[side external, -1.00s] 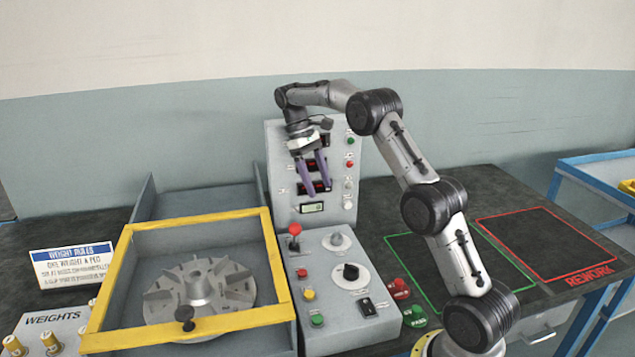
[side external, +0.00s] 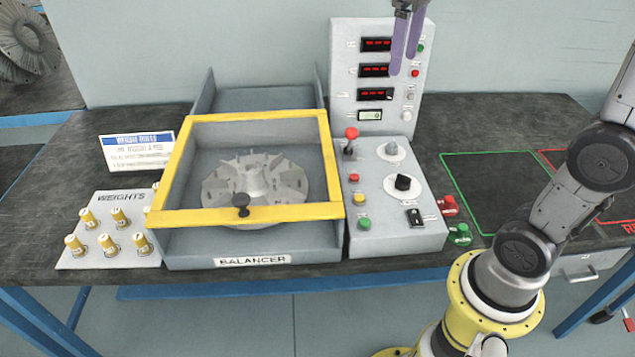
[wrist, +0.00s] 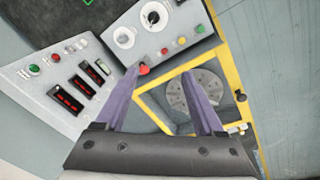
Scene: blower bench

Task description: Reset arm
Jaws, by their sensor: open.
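My gripper (side external: 405,45) is at the top of the side view, in front of the upright display panel (side external: 374,75). Its two purple fingers point down, are apart and hold nothing. In the wrist view my gripper (wrist: 165,95) shows both fingers spread, with the control box and balancer beyond them. The balancer (side external: 252,261) has a yellow-framed cover (side external: 180,180) that lies closed over a grey bladed rotor (side external: 255,185). The rotor also shows in the wrist view (wrist: 195,90). The lower part of my arm stands at the right of the side view.
The control box (side external: 385,240) carries a red-topped lever (side external: 351,134), knobs and coloured buttons. A weights rack (side external: 110,262) with several yellow-based pegs and a sign (side external: 136,153) stand at left. Red and green stamps (side external: 460,234) lie by the green-outlined area (side external: 480,190), which is clear.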

